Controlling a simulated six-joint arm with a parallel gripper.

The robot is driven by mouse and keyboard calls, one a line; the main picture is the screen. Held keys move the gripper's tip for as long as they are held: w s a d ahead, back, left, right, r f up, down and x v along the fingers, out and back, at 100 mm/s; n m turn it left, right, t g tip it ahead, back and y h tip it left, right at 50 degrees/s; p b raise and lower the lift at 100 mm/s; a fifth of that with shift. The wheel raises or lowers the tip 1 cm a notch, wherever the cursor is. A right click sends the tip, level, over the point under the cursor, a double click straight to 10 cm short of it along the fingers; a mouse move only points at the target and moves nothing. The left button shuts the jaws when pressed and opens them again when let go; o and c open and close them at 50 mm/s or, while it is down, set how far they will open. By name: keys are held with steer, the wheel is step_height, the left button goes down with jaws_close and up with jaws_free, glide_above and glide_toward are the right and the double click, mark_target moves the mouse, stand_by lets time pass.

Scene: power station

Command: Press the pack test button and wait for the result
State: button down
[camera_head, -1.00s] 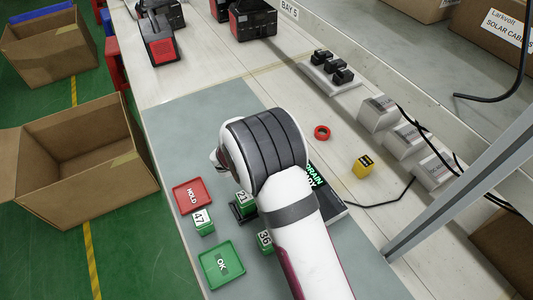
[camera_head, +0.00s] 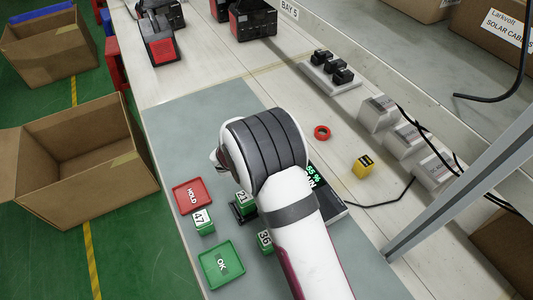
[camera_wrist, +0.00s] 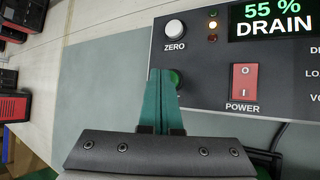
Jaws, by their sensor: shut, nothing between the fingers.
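In the wrist view my gripper (camera_wrist: 160,74) is shut and empty, its teal fingertips over the front of the dark tester panel (camera_wrist: 205,75). A green button (camera_wrist: 177,78) shows right beside the fingertips, partly covered by them; I cannot tell whether they touch it. The display (camera_wrist: 272,18) reads "55 % DRAIN", and an amber light (camera_wrist: 213,25) looks lit. In the head view my arm hides the gripper and much of the tester (camera_head: 328,200). Green pack 21 (camera_head: 243,200) sits on a dark holder beside the tester. Pack 47 (camera_head: 203,222) and pack 36 (camera_head: 265,241) stand nearby.
The panel also has a white ZERO button (camera_wrist: 175,28) and a red POWER switch (camera_wrist: 244,82). A red HOLD tray (camera_head: 180,205) and a green OK tray (camera_head: 238,281) lie on the mat at left. A yellow block (camera_head: 363,167) and red ring (camera_head: 321,132) lie right of my arm.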

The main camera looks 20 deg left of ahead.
steer(key=shift+r, duration=0.5)
steer(key=shift+r, duration=2.55)
